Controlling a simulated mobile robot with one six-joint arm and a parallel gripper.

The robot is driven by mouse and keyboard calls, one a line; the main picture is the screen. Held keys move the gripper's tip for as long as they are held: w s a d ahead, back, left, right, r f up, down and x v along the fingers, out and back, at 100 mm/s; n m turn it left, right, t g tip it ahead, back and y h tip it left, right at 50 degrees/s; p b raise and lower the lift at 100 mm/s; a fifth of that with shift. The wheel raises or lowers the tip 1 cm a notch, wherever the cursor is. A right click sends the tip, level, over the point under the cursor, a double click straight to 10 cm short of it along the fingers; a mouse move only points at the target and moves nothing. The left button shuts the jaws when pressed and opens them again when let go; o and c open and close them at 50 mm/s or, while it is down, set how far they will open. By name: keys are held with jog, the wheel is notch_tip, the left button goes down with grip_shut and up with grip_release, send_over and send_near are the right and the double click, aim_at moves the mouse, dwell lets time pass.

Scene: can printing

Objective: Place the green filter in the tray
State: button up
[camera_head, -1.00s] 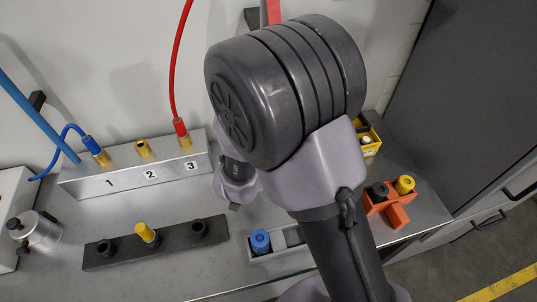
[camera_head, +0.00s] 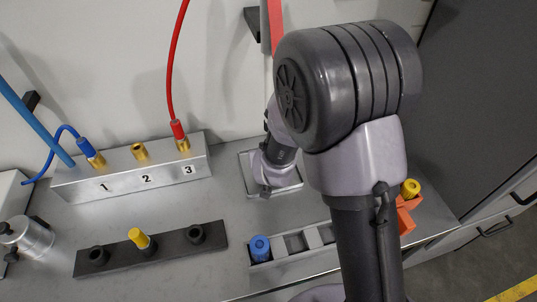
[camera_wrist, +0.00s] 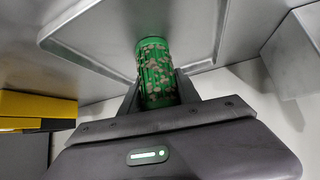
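The green filter (camera_wrist: 155,62) is a green cylinder with light speckles, seen in the wrist view. My gripper (camera_wrist: 158,90) is shut on it, with one finger on each side. A shallow metal tray (camera_head: 247,175) lies on the bench right of the numbered block in the head view. In the wrist view the tray (camera_wrist: 95,35) lies beyond and around the filter. In the head view my gripper (camera_head: 264,188) is over the tray; the filter is hidden there. I cannot tell whether the filter touches the tray.
A numbered metal block (camera_head: 130,172) with brass fittings and hoses stands at left. A dark rack (camera_head: 150,250) holds a yellow-topped piece. A grey holder (camera_head: 290,257) with a blue cylinder (camera_head: 259,247) is in front. An orange holder (camera_head: 405,215) is partly behind my arm.

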jog(key=o, duration=0.4)
jog(key=shift+o, duration=0.2)
jog(key=s+d+r+m+g+y+p, duration=0.1)
jog(key=s+r+p, duration=0.1)
jog(key=s+r, duration=0.65)
jog(key=s+d+r+m+y+p, duration=0.15)
jog(key=s+r, duration=0.45)
jog(key=r, duration=0.6)
jog(key=s+d+r+m+g, duration=0.1)
jog(key=s+d+r, duration=0.1)
jog(key=s, duration=0.5)
jog(key=s+d+r+m+g, duration=0.1)
jog(key=s+d+r, duration=0.1)
jog(key=s, duration=0.4)
jog(key=shift+s+r+p, duration=0.35)
jog(key=shift+s+r, duration=0.05)
jog(key=shift+r, duration=0.15)
jog(key=shift+f+h, duration=0.1)
jog(key=shift+h, duration=0.15)
